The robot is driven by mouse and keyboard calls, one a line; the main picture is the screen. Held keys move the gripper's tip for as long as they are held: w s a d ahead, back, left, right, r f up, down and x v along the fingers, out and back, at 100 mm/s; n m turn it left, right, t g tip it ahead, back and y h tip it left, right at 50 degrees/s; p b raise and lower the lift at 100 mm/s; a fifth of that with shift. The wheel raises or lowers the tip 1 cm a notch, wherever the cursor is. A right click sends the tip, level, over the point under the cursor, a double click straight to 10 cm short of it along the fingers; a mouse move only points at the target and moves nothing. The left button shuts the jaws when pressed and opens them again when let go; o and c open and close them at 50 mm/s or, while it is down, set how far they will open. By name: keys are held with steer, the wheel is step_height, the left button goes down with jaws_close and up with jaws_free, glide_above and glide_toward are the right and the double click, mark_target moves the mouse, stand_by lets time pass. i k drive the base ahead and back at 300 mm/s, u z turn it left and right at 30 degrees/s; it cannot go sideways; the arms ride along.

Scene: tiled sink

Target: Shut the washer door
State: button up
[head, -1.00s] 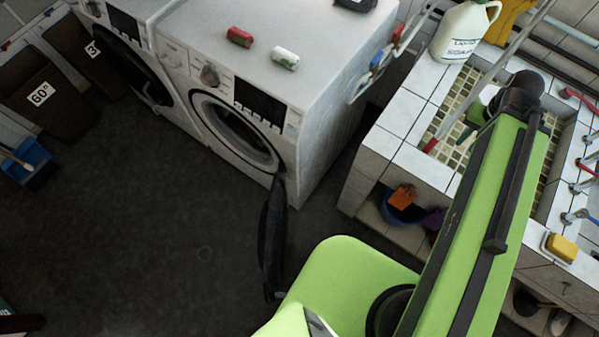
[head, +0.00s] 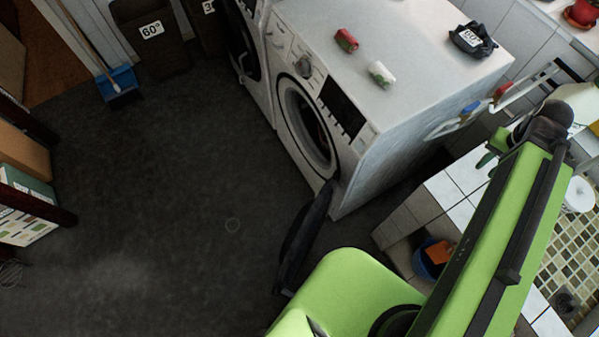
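The white washer (head: 408,95) stands right of centre with its round opening (head: 308,128) uncovered. Its dark door (head: 303,240) is swung wide open, hinged at the right side of the opening, and shows nearly edge-on above the floor. My green arm reaches up the right side of the view, well to the right of the door. A small green part by my black wrist seems to be my gripper (head: 488,160). It is apart from the door, and its fingers are too small and partly hidden to read.
A second washer (head: 262,70) stands against the left side. A red can (head: 346,40), a white can (head: 381,74) and a black item (head: 473,40) are on top. The tiled sink (head: 445,190) is at right. A shelf (head: 25,145) stands at left; dark floor (head: 170,190) is clear.

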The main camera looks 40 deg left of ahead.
mark_target(302, 242)
steer(key=u, duration=1.55)
steer(key=k, duration=0.5)
steer(key=u, duration=0.1)
steer(key=i, duration=0.4)
steer(key=u, duration=0.15)
